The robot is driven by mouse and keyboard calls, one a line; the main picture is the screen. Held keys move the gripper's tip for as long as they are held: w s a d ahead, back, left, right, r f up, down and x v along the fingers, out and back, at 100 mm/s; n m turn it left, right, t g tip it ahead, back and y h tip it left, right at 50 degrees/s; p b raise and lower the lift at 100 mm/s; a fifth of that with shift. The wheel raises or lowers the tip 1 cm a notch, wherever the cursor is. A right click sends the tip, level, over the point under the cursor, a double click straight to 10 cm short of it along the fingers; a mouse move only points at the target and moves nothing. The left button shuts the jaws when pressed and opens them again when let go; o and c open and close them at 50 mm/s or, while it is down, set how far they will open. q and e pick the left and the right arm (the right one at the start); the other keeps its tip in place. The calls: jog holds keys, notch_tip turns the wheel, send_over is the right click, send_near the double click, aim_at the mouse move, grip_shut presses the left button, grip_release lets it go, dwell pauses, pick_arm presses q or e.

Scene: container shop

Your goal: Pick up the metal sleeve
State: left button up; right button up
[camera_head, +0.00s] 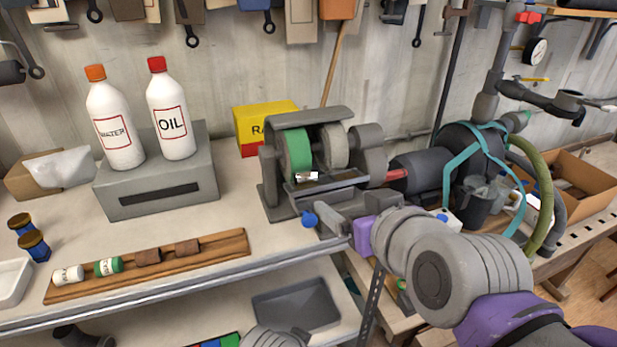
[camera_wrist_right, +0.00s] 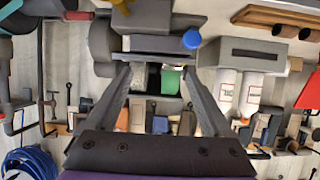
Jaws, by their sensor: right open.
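A small shiny metal piece, which looks like the metal sleeve (camera_head: 307,176), lies on the rest in front of the green wheel of the bench grinder (camera_head: 270,203). My right gripper (camera_head: 333,197) reaches in from the lower right, at the front of the grinder and close to the metal piece. In the right wrist view its two fingers (camera_wrist_right: 157,72) are spread apart with nothing held between them. The grinder's wheels show beyond the fingers there; I cannot make out the sleeve clearly in that view. My left gripper is not seen.
A blue knob (camera_head: 308,219) sticks out at the grinder's front. A wooden rack (camera_head: 215,246) with small cylinders lies at the front left. Two bottles (camera_head: 116,130) stand on a grey box (camera_head: 150,187). A strapped motor (camera_head: 455,158) stands on the right. The bench between rack and grinder is clear.

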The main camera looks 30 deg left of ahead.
aim_at(306, 172)
jog(key=shift+n+y, duration=0.3)
jog(key=w+a, duration=0.2)
jog(key=a, duration=0.1)
jog(key=w+a+f, duration=0.1)
jog(key=w+a, duration=0.1)
jog(key=a, duration=0.1)
jog(key=w+a+p, duration=0.1)
jog(key=a, duration=0.3)
jog(key=shift+w+f, duration=0.2)
jog(key=shift+w, duration=0.2)
jog(key=shift+s+d, duration=0.1)
jog(key=shift+s, duration=0.05)
jog(key=shift+c, duration=0.7)
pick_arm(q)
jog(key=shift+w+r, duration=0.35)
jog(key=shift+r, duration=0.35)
pick_arm(e)
grip_shut()
jog(key=shift+r, duration=0.15)
